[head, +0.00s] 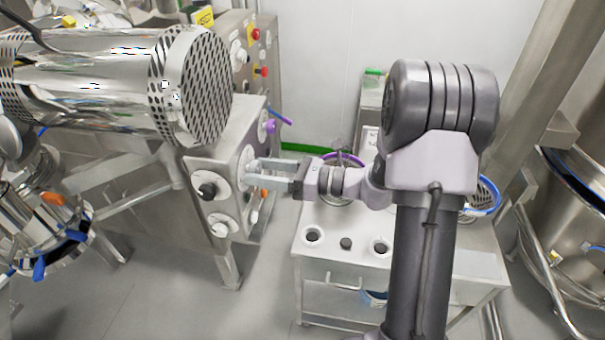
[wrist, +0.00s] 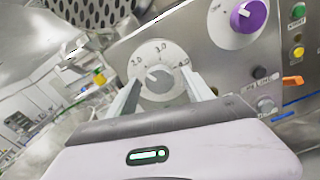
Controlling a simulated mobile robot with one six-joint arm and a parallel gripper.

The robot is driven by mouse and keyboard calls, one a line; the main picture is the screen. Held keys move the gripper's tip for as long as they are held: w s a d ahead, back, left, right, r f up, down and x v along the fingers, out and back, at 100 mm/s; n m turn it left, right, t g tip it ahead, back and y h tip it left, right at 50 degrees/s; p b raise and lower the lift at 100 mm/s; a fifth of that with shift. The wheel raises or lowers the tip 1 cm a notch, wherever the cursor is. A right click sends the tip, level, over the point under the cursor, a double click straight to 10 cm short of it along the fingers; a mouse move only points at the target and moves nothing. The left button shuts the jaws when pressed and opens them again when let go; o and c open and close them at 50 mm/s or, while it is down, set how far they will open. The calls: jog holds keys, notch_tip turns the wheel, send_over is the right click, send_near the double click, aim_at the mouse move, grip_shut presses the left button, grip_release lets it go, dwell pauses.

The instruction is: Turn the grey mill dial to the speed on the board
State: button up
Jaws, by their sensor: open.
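The grey mill dial (wrist: 161,80) sits on a round white plate marked 2.0, 3.0 and 4.0 in the wrist view. Its light pointer line seems to lean to the upper left, between 2.0 and 3.0, but the exact setting is hard to read. My gripper (wrist: 164,92) is open, with one finger on each side of the dial plate's lower part. In the head view my gripper (head: 249,172) reaches left to the steel control box, and its fingers partly hide the dial's plate. I cannot tell whether the fingers touch the dial. No readable speed board shows.
A purple knob (wrist: 247,16) is up and right of the dial; it also shows in the head view (head: 269,127). A perforated steel drum (head: 195,88) hangs above. A white cart (head: 320,262) stands below my arm.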

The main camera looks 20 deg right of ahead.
jog(key=v, duration=1.7)
jog(key=shift+p, duration=0.3)
jog(key=shift+s, duration=0.1)
jog(key=s+a+f+n+g+h+b, duration=0.2)
jog(key=s+a+n+g+b, duration=0.25)
jog(key=a+n+g, duration=0.5)
jog(key=s+a+f+n+t+h+b, duration=0.4)
jog(key=s+a+f+n+h+b, duration=0.2)
jog(key=n, duration=0.8)
jog(key=s+a+h+b, duration=0.2)
jog(key=s+h+b, duration=0.1)
jog(key=s+h, duration=0.1)
jog(key=shift+a+t+h+b, duration=0.3)
jog(key=shift+a+t+b, duration=0.05)
jog(key=shift+a, duration=0.05)
jog(key=shift+f, duration=0.1)
jog(key=shift+c, duration=0.3)
